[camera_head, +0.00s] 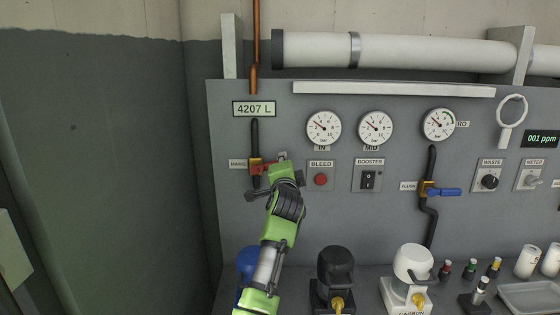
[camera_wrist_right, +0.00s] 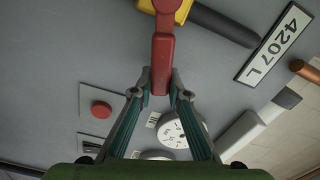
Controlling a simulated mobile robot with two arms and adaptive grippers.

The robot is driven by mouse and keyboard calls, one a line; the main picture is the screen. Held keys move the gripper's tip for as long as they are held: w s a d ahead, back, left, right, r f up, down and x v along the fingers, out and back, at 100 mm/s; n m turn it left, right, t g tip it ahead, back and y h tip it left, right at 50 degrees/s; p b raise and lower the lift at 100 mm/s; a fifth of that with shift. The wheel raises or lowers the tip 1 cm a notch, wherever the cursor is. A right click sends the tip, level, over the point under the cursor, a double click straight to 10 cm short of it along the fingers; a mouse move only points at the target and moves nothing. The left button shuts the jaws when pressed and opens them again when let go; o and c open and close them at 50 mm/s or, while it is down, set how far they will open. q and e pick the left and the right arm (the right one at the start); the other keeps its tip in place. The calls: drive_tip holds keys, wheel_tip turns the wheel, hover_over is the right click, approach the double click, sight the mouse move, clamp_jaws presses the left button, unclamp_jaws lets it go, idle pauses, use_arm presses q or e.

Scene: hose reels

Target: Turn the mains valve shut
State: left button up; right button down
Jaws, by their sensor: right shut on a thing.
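The mains valve (camera_head: 256,165) is a brass body on a dark vertical pipe, beside the label MAINS. Its red lever (camera_head: 266,169) points to the right, roughly across the pipe. My right gripper (camera_head: 283,158) is at the lever's outer end and partly hides it. In the right wrist view the red lever (camera_wrist_right: 162,55) runs down between the two fingertips of my right gripper (camera_wrist_right: 160,95), which are closed on its end from both sides. My left gripper is not in view.
The red BLEED button (camera_head: 320,180) and the BOOSTER switch (camera_head: 368,180) are just right of my right gripper. Pressure gauges (camera_head: 324,128) are above. A blue-handled FLUSH valve (camera_head: 444,191) is farther right. Filter housings (camera_head: 335,270) stand below on the ledge.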

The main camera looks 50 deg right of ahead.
drive_tip(key=shift+f+m+b, duration=0.3)
drive_tip(key=shift+f+m, duration=0.8)
drive_tip(key=shift+m, duration=0.6)
drive_tip(key=c, duration=1.9)
unclamp_jaws()
drive_tip(key=shift+d, duration=0.1)
drive_tip(key=shift+w+f, duration=0.1)
drive_tip(key=shift+f, duration=0.15)
